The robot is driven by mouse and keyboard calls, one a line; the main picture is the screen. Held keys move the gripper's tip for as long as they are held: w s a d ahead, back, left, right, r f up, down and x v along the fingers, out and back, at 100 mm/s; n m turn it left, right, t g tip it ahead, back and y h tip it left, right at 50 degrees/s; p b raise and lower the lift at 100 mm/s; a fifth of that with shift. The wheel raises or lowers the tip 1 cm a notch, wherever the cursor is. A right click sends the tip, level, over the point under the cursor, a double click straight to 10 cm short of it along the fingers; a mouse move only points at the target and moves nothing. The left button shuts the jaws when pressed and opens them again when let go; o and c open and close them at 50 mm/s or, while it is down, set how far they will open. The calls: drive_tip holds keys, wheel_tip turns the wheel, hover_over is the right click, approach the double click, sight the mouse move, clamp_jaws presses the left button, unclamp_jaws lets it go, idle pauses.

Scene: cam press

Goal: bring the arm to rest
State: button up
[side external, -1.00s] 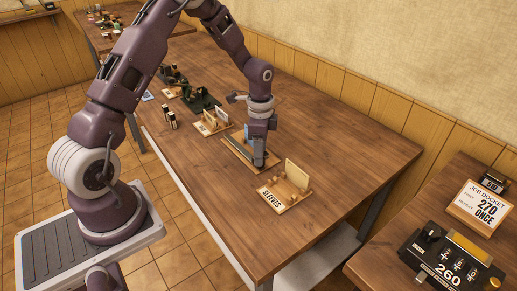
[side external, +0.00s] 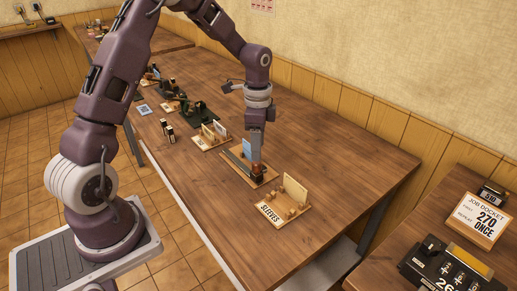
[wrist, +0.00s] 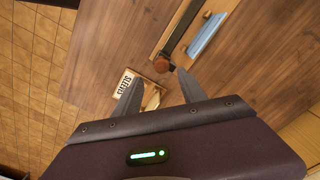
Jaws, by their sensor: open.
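My gripper (side external: 256,153) points down just above the near end of a small wooden board (side external: 233,160) on the long table. In the wrist view its two dark fingers stand apart with nothing between them (wrist: 157,75). A reddish-brown knob (wrist: 161,65) lies just beyond the fingertips, at the end of a dark bar (wrist: 180,30). The knob (side external: 258,169) also shows below the gripper in the side view. The small gap between fingers and knob is hard to judge.
A SLEEVES tray (side external: 285,208) with small tan pieces stands close in front of the board. More trays and a green fixture (side external: 198,113) stand farther back. A job docket sign (side external: 482,218) and black counter (side external: 450,265) are on the right table. The long table's right part is clear.

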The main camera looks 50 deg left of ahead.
drive_tip(key=s+d+r+n+t+y, duration=0.1)
drive_tip(key=s+d+r+n, duration=0.15)
drive_tip(key=s+r, duration=0.4)
drive_tip(key=s+d+r+n+t, duration=0.2)
drive_tip(key=s+d+r, duration=0.2)
drive_tip(key=r, duration=0.5)
drive_tip(key=s+d+r+n+t, duration=0.1)
drive_tip(key=s+d+n, duration=0.1)
drive_tip(key=s, duration=0.5)
drive_tip(key=s+d+r+n+t+h, duration=0.1)
drive_tip(key=s+d+r+n, duration=0.1)
drive_tip(key=s, duration=0.5)
drive_tip(key=shift+s+d+t, duration=0.3)
drive_tip(key=shift+s+d, duration=0.1)
drive_tip(key=shift+d, duration=0.15)
